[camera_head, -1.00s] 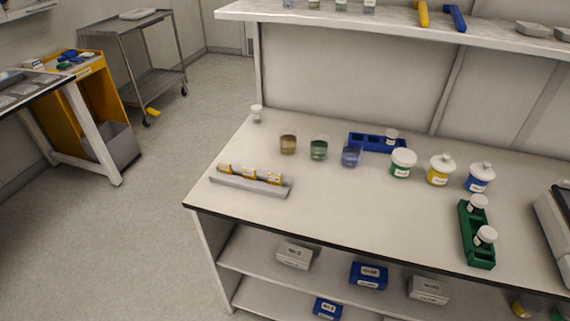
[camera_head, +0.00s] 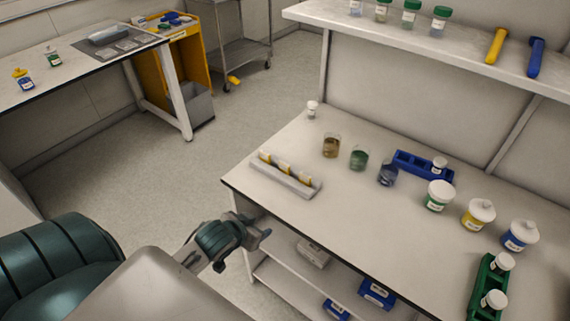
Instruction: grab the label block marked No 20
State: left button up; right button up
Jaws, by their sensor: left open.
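Several small yellow-and-white label blocks (camera_head: 284,169) stand in a row on a light grey rack (camera_head: 300,187) near the left front edge of the white bench. Their markings are too small to read, so I cannot tell which is No 20. My left gripper (camera_head: 262,232) is open and empty, in front of the bench's front left edge. It is below and left of the rack in the picture, apart from the blocks. My right gripper is not in view.
Beakers (camera_head: 359,158), a blue rack (camera_head: 420,166), lidded jars (camera_head: 478,213) and a green rack (camera_head: 484,283) stand further right on the bench (camera_head: 390,235). A raised shelf (camera_head: 430,45) runs behind. Boxes (camera_head: 376,292) sit below.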

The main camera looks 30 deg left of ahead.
pick_arm(q)
notch_tip(320, 180, up, 7)
jog(key=w+t, duration=0.2)
jog(key=w, duration=0.1)
jog(key=t+h, duration=0.2)
send_near(283, 164)
jog(key=shift+t, duration=0.3)
jog(key=x, duration=0.5)
jog(key=shift+s+d+f, duration=0.15)
jog(key=shift+s+f, duration=0.05)
jog(key=shift+f, duration=0.05)
jog(key=p+x, duration=0.2)
jog(key=x, duration=0.3)
jog(key=shift+w, duration=0.2)
jog(key=shift+w+f, duration=0.15)
jog(key=shift+w, duration=0.1)
jog(key=shift+s, duration=0.1)
jog(key=shift+c, duration=0.7)
jog(key=c, duration=0.7)
jog(key=shift+c, duration=1)
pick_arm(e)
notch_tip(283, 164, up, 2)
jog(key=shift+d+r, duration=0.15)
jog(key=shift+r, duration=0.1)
